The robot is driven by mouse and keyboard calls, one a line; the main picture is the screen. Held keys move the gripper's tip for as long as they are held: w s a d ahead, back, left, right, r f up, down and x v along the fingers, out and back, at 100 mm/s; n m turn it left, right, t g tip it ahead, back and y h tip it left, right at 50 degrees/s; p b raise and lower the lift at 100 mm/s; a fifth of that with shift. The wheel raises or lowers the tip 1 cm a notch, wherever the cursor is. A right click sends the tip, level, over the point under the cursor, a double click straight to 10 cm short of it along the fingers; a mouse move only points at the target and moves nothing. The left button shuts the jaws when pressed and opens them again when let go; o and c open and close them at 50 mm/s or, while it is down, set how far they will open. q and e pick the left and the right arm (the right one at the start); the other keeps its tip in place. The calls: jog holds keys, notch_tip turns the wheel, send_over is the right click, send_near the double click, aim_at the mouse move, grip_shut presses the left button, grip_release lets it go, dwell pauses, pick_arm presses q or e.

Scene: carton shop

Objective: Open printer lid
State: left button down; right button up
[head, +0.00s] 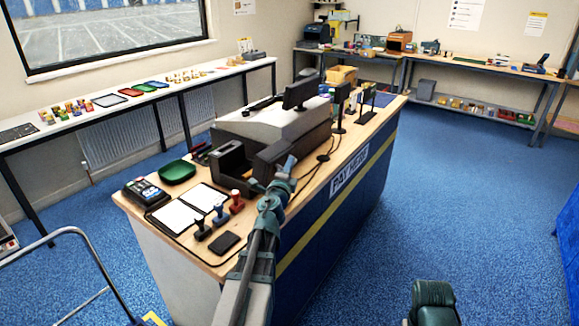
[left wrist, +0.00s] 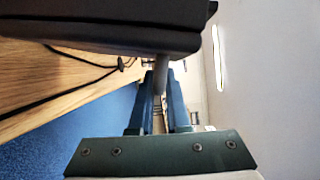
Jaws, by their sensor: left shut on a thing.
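The black printer (head: 232,168) stands on the wooden counter. Its inside shows from the left. Its dark lid (head: 271,158) stands tilted at the printer's right side, raised from the body. My left gripper (head: 286,172) reaches up from below to the lid's outer side. In the left wrist view the gripper's blue fingers (left wrist: 160,95) are closed around a short grey handle (left wrist: 160,72) that sticks out of the dark lid (left wrist: 110,32). Part of the handle is hidden between the fingers. My right gripper is not in view.
On the counter (head: 135,212) are stamps (head: 220,214), a clipboard (head: 188,208), a card terminal (head: 145,192) and a green tray (head: 177,171). A large grey machine (head: 270,125) stands behind the printer. Blue floor is clear to the right.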

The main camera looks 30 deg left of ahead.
aim_at(283, 156)
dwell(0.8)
pick_arm(q)
jog(key=a+r+p, duration=0.2)
jog(key=p, duration=0.1)
jog(key=shift+w+a+r, duration=0.1)
jog(key=shift+a+r, duration=0.2)
jog(key=shift+r, duration=0.1)
jog(key=shift+f, duration=0.15)
jog(key=c, duration=0.9)
grip_release()
jog(key=shift+d, duration=0.1)
